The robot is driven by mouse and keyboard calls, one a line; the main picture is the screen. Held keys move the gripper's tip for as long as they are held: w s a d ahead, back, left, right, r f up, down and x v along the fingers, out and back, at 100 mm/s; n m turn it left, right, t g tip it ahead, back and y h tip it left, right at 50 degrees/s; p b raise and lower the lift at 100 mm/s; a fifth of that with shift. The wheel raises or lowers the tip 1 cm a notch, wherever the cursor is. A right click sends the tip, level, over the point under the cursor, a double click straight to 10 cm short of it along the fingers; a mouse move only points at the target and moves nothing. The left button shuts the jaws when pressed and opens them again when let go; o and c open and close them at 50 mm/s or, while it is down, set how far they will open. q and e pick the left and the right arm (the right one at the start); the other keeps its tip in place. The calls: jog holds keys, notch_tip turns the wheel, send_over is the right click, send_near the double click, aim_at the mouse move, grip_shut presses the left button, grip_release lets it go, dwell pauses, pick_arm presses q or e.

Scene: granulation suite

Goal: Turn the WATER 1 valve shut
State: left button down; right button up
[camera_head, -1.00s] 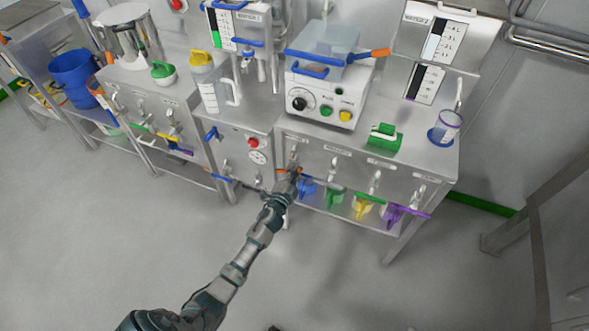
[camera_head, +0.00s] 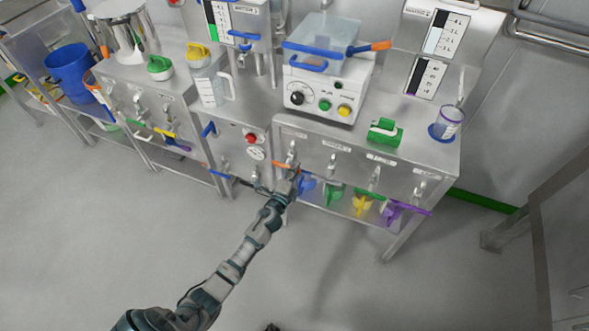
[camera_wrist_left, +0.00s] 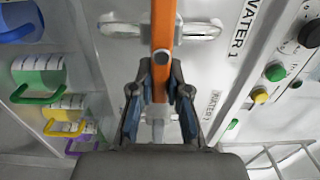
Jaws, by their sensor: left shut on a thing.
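The WATER 1 valve has an orange lever handle (camera_wrist_left: 163,28), seen in the left wrist view as a bar running up from between my fingers. In the head view the orange handle (camera_head: 282,164) shows in part at the front panel of the middle bench. My left gripper (camera_wrist_left: 160,75) is shut on this handle, with a finger on each side. In the head view my left gripper (camera_head: 291,180) hides much of the valve. The WATER 1 label (camera_wrist_left: 243,32) stands right of the handle. My right gripper is not in view.
Green (camera_head: 369,195) and purple (camera_head: 411,210) valve levers sit along the same panel to the right. Coloured jugs stand on the shelf below, including a yellow one (camera_head: 361,206). A red button (camera_head: 250,138) is left of the valve. The floor in front is clear.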

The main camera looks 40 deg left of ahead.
pick_arm(q)
jog(key=shift+d+f, duration=0.2)
jog(key=shift+f, duration=0.05)
jog(key=c, duration=1.2)
grip_release()
jog(key=shift+f, duration=0.1)
jog(key=shift+o, duration=0.4)
jog(key=shift+w, duration=0.1)
jog(key=v, duration=1.2)
